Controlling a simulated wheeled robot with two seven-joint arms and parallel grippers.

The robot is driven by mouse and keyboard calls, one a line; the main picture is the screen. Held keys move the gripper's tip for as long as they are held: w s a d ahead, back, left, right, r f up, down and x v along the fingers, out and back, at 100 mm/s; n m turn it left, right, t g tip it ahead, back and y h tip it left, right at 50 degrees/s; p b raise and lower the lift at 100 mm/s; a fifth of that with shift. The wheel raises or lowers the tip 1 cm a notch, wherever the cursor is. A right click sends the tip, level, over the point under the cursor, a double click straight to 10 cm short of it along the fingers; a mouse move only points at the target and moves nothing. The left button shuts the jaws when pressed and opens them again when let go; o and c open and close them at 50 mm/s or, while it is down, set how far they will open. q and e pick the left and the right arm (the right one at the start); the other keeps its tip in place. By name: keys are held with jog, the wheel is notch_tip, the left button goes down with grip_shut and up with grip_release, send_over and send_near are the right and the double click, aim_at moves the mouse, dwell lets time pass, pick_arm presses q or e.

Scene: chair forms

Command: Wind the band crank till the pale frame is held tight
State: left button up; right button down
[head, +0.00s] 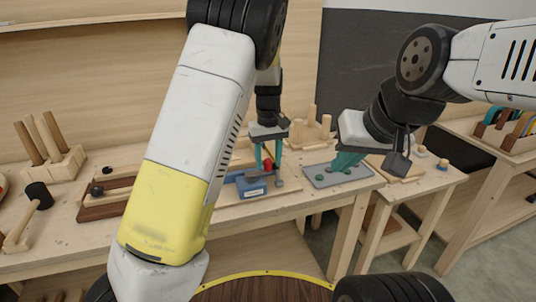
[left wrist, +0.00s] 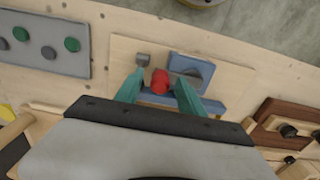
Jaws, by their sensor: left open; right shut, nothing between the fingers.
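The band crank shows as a blue block (head: 251,187) with a red knob (head: 267,165) on the bench. In the left wrist view the blue block (left wrist: 190,68) and red knob (left wrist: 160,81) sit on a pale board (left wrist: 225,72). My left gripper (head: 267,160) is open, pointing down, with one teal finger on each side of the red knob. The left wrist view shows the same fingers (left wrist: 159,92) with gaps at the knob. The pale frame is not clearly made out; my arm hides part of this area. My right gripper (head: 345,163) is shut and empty over a grey tray.
The grey tray (head: 318,171) holds green and grey round pieces. A peg block (head: 62,167) and a mallet (head: 38,195) are at the left. Dark wooden pieces (head: 105,203) lie left of my arm. A smaller table (head: 420,190) stands at the right.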

pick_arm(q)
jog(key=shift+f, duration=0.15)
grip_shut()
dwell(1.4)
